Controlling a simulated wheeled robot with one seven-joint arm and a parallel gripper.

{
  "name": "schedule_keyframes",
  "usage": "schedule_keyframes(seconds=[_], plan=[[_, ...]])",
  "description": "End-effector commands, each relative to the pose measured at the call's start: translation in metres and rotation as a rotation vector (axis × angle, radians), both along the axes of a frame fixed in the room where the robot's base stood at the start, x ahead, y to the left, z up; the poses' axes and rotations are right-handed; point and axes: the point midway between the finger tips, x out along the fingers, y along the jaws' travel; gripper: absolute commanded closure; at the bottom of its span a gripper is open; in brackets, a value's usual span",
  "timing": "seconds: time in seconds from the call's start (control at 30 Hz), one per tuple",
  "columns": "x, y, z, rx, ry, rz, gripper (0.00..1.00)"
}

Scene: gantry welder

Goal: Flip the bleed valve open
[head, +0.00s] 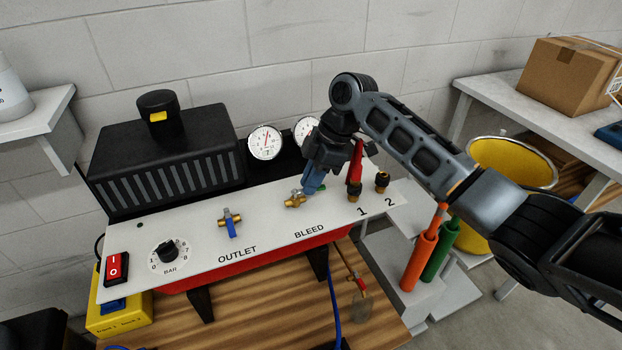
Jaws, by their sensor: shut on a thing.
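The bleed valve (294,200) is a small brass valve on the white panel, above the printed word BLEED. My gripper comes down from above and behind the valve and is shut on the lever. The fingertips and the upper part of the lever are partly hidden, so the exact grip is hard to see.
The outlet valve (230,223), with a blue lever pointing forward, stands to the left. Gauges (265,142) are behind. The panel (190,233) is bare between its controls.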

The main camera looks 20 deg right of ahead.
Motion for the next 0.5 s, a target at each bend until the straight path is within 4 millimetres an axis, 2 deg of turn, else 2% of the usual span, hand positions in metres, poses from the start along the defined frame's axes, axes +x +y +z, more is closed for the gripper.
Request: schedule_keyframes(seconds=[0.37,0.5], plan=[[0.0000,0.0002,-0.0008,0.000,0.001,0.008,1.00],[0.0033,0.0008,-0.0033,0.001,0.001,0.082,1.00]])
